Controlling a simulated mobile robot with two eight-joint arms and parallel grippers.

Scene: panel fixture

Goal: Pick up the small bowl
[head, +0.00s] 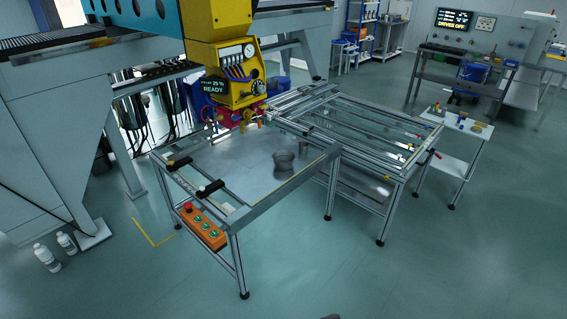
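A small dark grey vessel (284,163), which looks like the small bowl, stands on the flat panel of the metal-framed table (262,207). It is near the table's right side, and is too small to make out its inside. Neither of my grippers is in view.
A yellow machine head (232,72) with a gauge hangs over the table's back edge. A slatted frame table (350,125) adjoins at right. An orange button box (203,227) hangs at the front left. White bottles (47,258) stand on the floor at left. The front floor is clear.

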